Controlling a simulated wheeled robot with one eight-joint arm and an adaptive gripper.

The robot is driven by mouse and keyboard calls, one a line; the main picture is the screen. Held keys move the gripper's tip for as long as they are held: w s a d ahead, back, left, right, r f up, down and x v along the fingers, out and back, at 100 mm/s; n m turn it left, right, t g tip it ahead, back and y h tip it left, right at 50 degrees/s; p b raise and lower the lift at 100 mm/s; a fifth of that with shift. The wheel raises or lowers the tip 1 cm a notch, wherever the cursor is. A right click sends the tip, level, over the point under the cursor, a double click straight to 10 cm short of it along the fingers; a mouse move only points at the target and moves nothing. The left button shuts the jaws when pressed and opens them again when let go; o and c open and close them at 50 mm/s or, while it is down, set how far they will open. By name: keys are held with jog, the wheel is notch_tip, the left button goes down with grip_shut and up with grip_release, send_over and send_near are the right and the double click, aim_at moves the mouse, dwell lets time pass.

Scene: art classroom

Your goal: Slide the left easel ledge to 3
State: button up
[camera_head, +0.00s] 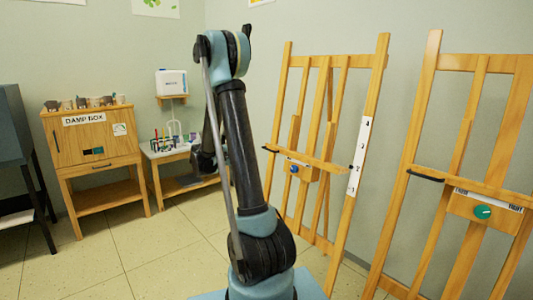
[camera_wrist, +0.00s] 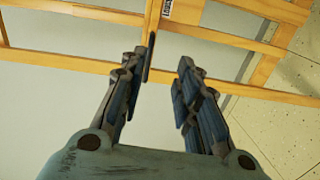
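The left easel (camera_head: 285,115) is wooden. Its ledge (camera_head: 325,164) crosses it at mid-height, with a blue knob (camera_head: 294,169) on a block below. A white number strip (camera_head: 358,158) runs up the right leg, and the ledge's dark right tip lies near the 2, below the 3. My gripper (camera_wrist: 167,55) is open and empty in the wrist view, its fingers over wooden easel bars (camera_wrist: 90,62) with a small printed label (camera_wrist: 169,9) at the top edge. I cannot tell whether the fingers touch the wood. In the head view my arm mostly hides the gripper.
A second easel (camera_head: 425,100) with a green knob (camera_head: 482,212) stands at the right. A wooden damp box cabinet (camera_head: 90,150) and a low table (camera_head: 185,153) with tools stand at the left back. The tiled floor (camera_head: 150,250) at the left front is clear.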

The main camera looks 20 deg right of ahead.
jog(key=t+h, duration=0.1)
jog(key=h, duration=0.1)
send_near(267, 149)
jog(key=shift+n, duration=0.3)
jog(key=x, duration=1)
jog(key=shift+w+d+f, duration=0.2)
grip_shut()
